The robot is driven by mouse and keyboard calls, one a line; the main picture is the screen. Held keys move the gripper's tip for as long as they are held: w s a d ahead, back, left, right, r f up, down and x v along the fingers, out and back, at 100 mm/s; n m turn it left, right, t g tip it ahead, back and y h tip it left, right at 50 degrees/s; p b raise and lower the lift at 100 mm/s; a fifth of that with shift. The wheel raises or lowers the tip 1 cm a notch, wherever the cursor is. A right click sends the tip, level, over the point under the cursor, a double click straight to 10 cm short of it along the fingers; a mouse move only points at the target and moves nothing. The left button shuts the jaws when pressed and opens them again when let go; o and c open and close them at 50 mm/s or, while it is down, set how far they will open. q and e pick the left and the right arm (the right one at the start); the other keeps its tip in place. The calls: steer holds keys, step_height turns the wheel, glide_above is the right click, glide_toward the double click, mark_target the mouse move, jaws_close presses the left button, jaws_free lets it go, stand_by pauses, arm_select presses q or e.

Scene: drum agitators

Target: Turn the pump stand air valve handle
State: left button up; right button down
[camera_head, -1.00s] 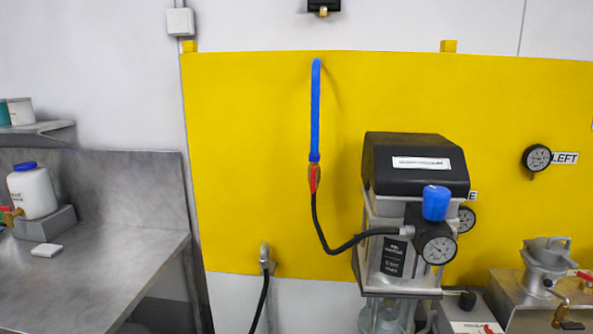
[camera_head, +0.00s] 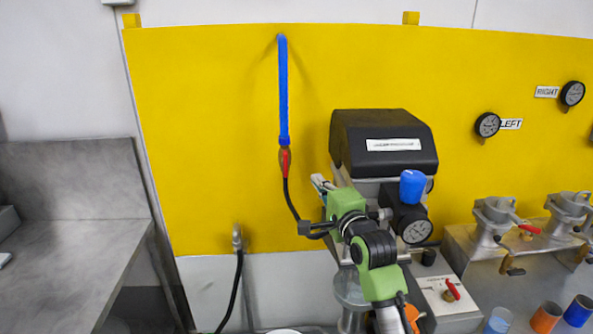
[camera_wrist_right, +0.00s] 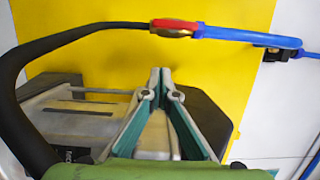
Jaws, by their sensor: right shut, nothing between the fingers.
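The air valve with its red handle (camera_head: 285,160) hangs upright between a blue hose (camera_head: 283,95) and a black hose, in front of the yellow panel. In the right wrist view the red handle (camera_wrist_right: 176,25) lies across the top, with the blue hose (camera_wrist_right: 250,37) to its right. My right gripper (camera_head: 317,180) is shut and empty, just right of and slightly below the handle in the head view. In the wrist view its fingertips (camera_wrist_right: 160,72) meet below the handle, with a visible gap between. My left gripper is not in view.
The pump stand with its black cover (camera_head: 383,145), blue cap (camera_head: 412,186) and gauge (camera_head: 416,230) stands behind my right arm. The black hose (camera_wrist_right: 75,38) arcs around the gripper's left side. A steel counter (camera_head: 75,240) is at left; drum fittings stand at right.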

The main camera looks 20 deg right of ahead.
mark_target(286, 164)
steer(key=w+a+p, duration=0.3)
steer(key=w+a, duration=0.1)
steer(key=w, duration=0.1)
steer(key=shift+w+p, duration=0.25)
steer(key=shift+p, duration=0.15)
steer(key=shift+d, duration=0.15)
steer(key=shift+f, duration=0.1)
